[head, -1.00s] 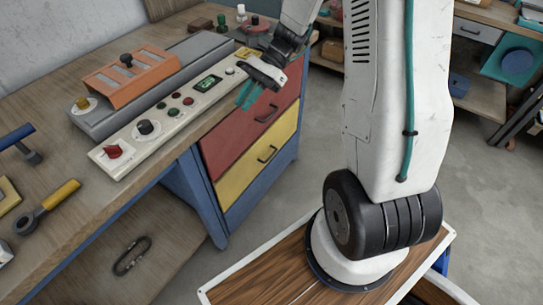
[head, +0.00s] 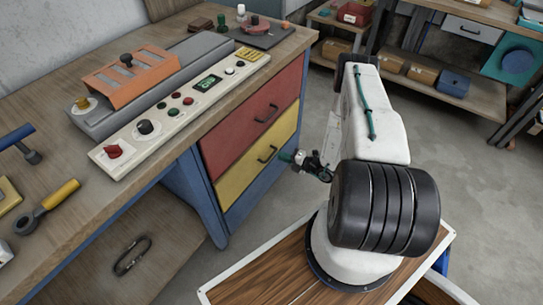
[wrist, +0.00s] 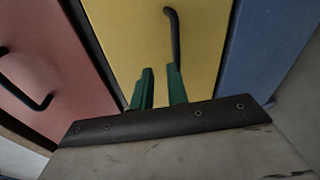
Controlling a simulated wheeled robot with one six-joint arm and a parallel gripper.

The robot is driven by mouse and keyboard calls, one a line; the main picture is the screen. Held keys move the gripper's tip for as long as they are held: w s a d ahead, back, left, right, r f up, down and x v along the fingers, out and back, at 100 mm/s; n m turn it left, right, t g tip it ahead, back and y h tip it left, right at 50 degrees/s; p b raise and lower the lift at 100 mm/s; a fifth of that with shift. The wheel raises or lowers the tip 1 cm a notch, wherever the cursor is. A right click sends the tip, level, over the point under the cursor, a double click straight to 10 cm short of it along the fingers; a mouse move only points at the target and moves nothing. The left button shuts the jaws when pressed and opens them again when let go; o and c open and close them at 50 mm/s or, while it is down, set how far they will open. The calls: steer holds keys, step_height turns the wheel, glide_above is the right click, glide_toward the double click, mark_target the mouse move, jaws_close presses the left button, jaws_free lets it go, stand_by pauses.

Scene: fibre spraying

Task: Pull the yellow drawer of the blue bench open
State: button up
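The yellow drawer (head: 256,165) of the blue bench (head: 203,204) is shut, its face in line with the red drawer above it. Its dark bar handle (head: 267,154) is on the front. My gripper (head: 287,157) points at the yellow front, just right of the handle. In the wrist view, my gripper's green fingers (wrist: 160,84) stand apart with yellow face between them. The handle (wrist: 174,35) lies beyond the fingertips, in line with the right finger, whose tip overlaps its near end. I cannot tell whether they touch.
The red drawer (head: 253,118) has its own handle (wrist: 28,95), left in the wrist view. A control panel (head: 181,111) lies along the bench top's edge. Clear floor (head: 480,180) lies to the right. Shelves (head: 470,92) stand at the back right.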

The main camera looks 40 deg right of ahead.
mark_target(272, 155)
steer(key=shift+m+h, duration=0.5)
steer(key=shift+m, duration=0.4)
steer(key=w+f, duration=0.1)
steer(key=w, duration=0.1)
steer(key=w+a+f, duration=0.1)
steer(key=w, duration=0.1)
steer(key=w+f, duration=0.2)
steer(key=shift+w+a, duration=0.2)
steer(key=shift+a, duration=0.15)
jaws_close()
